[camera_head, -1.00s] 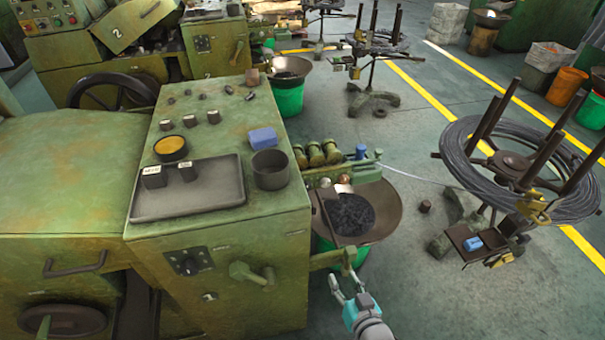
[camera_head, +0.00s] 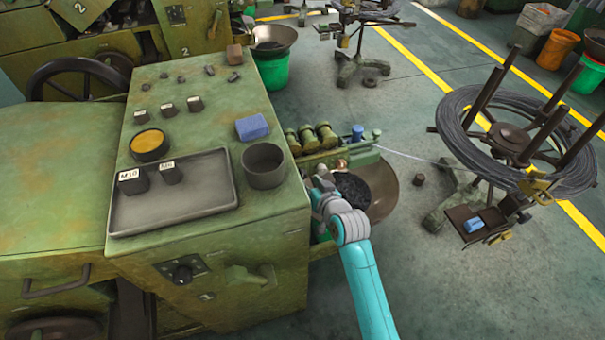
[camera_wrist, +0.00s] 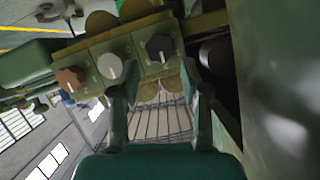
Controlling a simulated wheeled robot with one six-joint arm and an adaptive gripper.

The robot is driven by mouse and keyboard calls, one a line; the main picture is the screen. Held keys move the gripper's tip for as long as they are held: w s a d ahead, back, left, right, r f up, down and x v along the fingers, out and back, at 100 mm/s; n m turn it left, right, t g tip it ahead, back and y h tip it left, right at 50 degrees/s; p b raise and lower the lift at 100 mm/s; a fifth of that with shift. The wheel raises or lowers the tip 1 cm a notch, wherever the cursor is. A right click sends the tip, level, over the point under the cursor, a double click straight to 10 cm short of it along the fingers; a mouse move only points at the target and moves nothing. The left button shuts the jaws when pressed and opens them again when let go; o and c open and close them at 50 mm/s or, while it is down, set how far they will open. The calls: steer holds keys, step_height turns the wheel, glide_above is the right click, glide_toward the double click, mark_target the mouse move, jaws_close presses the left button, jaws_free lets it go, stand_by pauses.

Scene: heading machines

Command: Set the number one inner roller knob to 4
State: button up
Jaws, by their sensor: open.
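In the wrist view three knobs sit in a row on a green block: a brown one (camera_wrist: 71,79), a pale grey one (camera_wrist: 110,66) and a dark one with a light pointer mark (camera_wrist: 160,47). I see no readable numbers beside them, and cannot tell which is the number one inner roller knob. My gripper (camera_wrist: 155,80) is open and empty. Its fingers point at the block, one near the grey knob, the other just right of the dark knob. In the head view my gripper (camera_head: 319,187) is beside the machine's right side, below the brass rollers (camera_head: 312,139); the arm hides most of the knobs.
A dark-filled pan (camera_head: 382,190) lies just right of my gripper.

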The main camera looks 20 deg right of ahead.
mark_target(303, 175)
steer(key=shift+x, duration=2.6)
jaws_close()
